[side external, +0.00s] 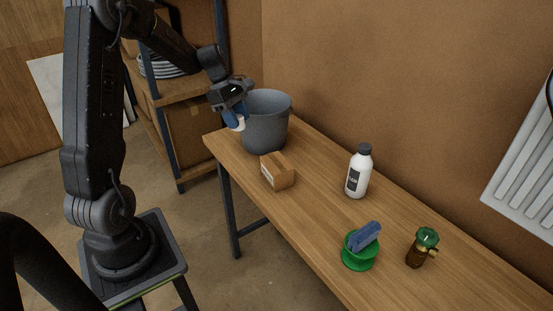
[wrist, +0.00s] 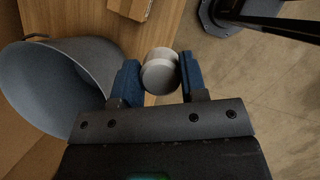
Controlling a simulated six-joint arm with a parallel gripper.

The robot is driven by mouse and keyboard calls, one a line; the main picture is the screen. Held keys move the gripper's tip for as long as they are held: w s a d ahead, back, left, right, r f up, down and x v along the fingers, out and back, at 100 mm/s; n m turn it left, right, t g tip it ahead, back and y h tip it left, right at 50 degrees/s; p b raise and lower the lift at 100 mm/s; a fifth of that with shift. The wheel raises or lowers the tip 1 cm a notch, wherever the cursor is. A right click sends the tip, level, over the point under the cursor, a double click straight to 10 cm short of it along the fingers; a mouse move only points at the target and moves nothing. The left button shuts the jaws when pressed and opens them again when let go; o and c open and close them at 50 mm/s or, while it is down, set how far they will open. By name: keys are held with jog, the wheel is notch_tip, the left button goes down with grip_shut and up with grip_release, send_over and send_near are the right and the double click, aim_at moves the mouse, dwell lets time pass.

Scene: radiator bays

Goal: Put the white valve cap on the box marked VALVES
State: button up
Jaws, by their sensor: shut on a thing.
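My gripper (side external: 235,118) is shut on the white valve cap (side external: 239,124). In the wrist view the cap (wrist: 160,72) sits between the two blue fingers of my gripper (wrist: 158,82). The gripper holds it in the air at the left edge of the table, beside the grey bucket. A small brown cardboard box (side external: 279,171) with a white label on its side stands on the table, to the right of the cap and lower in the picture. The label's writing is too small to read. Part of a box (wrist: 130,8) shows at the top edge of the wrist view.
The grey bucket (side external: 266,122) stands on the wooden table (side external: 317,181) close to my gripper. A white bottle (side external: 358,173), a green spool-like item (side external: 358,254) with a blue piece in it, and a brown bottle with green top (side external: 421,248) stand further right. A shelf stands behind.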

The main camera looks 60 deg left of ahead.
send_over(280, 163)
jog(key=a, duration=0.1)
jog(key=f, duration=0.6)
jog(key=shift+s+f, duration=0.3)
jog(key=shift+f, duration=2.05)
jog(key=shift+f, duration=0.1)
jog(key=o, duration=0.9)
